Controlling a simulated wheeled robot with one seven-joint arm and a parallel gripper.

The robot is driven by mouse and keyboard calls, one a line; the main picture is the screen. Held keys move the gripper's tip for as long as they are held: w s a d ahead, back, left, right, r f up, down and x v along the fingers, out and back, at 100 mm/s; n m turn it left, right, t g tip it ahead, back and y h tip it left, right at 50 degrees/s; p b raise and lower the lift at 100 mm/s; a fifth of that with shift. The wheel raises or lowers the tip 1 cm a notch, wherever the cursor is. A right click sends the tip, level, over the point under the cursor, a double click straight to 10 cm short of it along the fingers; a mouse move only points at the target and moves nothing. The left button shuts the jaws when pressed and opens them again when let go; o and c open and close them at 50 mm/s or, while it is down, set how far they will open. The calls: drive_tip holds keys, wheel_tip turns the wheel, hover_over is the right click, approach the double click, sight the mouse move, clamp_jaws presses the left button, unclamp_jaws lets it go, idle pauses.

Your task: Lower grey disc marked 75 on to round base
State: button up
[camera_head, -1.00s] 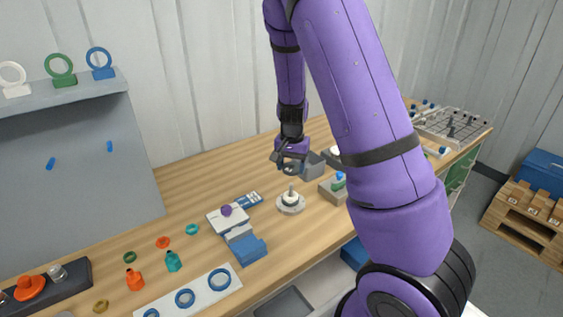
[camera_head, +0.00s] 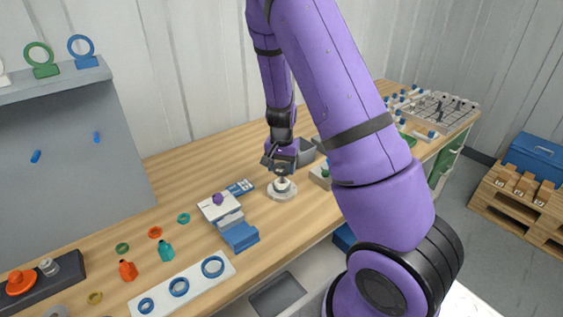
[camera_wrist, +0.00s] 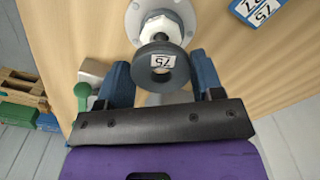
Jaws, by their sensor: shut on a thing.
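The grey disc marked 75 (camera_wrist: 161,69) is between the two blue fingers of my gripper (camera_wrist: 162,78) in the wrist view. The gripper is shut on it. The round base (camera_wrist: 134,22), a pale flanged disc with a white nut-like centre, lies below and partly behind the disc. In the head view the round base (camera_head: 282,195) stands on the wooden table, and my gripper (camera_head: 282,170) is directly over it. There the disc is small and mostly hidden by the gripper. I cannot tell whether the disc touches the base's centre.
A white and blue block (camera_head: 240,236) with a purple knob is left of the base. A blue card marked 75 (camera_wrist: 260,8) lies nearby. A grey block with a green part (camera_head: 322,174) is at the right.

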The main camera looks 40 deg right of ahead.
drive_tip(key=shift+f, duration=1.55)
drive_tip(key=o, duration=1)
wheel_tip(320, 180, up, 11)
drive_tip(key=shift+f, duration=0.1)
